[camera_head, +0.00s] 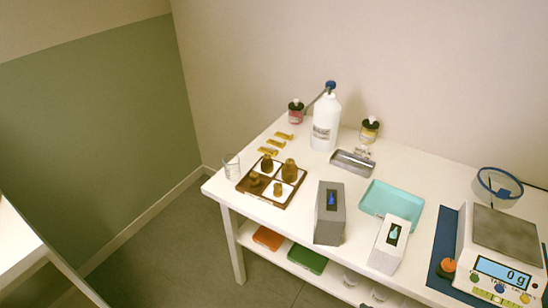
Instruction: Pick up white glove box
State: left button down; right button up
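A white box (388,257) with a dark label showing a small teal shape stands near the front edge of the white table (226,193), and I take it as the white glove box. A grey box (330,229) with a similar dark label stands to its left. Neither of my grippers shows in the head view.
A turquoise tray (382,196) lies just behind the white box. A scale (503,235) on a blue mat (446,236) stands to the right. A brown tray (246,187) with small bottles, a glass beaker (231,170) and a white wash bottle (325,127) stand left and behind.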

aim_at(386, 255)
jog(key=z, duration=1.15)
